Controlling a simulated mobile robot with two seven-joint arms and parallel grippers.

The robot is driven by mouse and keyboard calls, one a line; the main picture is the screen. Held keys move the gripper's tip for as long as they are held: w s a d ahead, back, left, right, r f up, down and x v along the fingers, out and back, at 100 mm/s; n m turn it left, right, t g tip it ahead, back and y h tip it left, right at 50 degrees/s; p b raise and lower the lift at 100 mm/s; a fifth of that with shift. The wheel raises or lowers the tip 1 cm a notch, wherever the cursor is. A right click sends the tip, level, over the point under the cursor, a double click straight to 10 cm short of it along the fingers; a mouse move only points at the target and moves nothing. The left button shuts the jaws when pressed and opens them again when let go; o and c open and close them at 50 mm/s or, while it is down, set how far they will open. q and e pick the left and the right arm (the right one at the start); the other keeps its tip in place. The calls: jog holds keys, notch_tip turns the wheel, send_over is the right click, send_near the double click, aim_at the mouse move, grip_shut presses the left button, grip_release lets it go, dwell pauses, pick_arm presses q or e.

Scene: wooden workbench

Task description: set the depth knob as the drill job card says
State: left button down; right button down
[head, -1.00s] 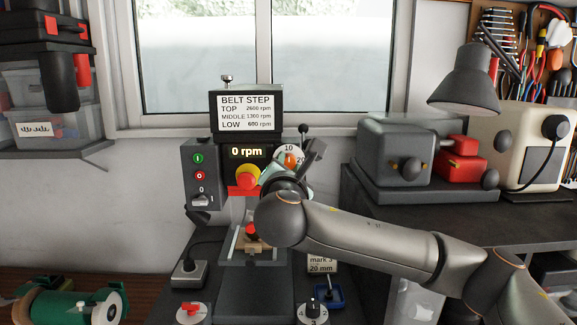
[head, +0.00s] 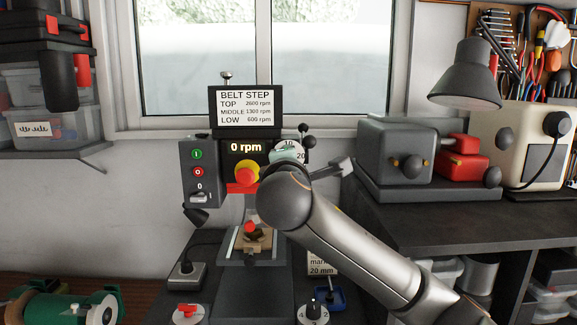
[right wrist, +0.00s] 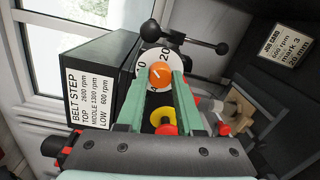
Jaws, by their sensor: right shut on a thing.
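The depth knob is an orange hub (right wrist: 160,74) on a white dial (right wrist: 150,60) marked 10 and 20. In the head view the dial (head: 289,148) shows at the right of the drill's front, and the hub is hidden behind my arm. My right gripper (right wrist: 161,84) is shut on the orange hub, with its green fingers on either side. The job card (right wrist: 285,47) reads 600 rpm, mark 3, 20 mm. It is partly covered in the head view (head: 321,265). My left gripper is out of view.
The drill's belt step plate (head: 245,108) and 0 rpm display (head: 246,147) are beside the dial. A red and yellow stop button (head: 246,174) sits close to my right arm. A black-knobbed lever (head: 307,143) stands just right of the dial. A grey machine (head: 396,150) is at the right.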

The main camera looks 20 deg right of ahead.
jog(key=shift+f+m+y+b, duration=0.1)
jog(key=shift+m+y+b, duration=0.45)
jog(key=shift+m, duration=4.05)
jog(key=c, duration=0.5)
grip_release()
jog(key=shift+c, duration=0.2)
jog(key=b+v, duration=0.2)
jog(key=v, duration=1)
jog(key=shift+s+b, duration=0.3)
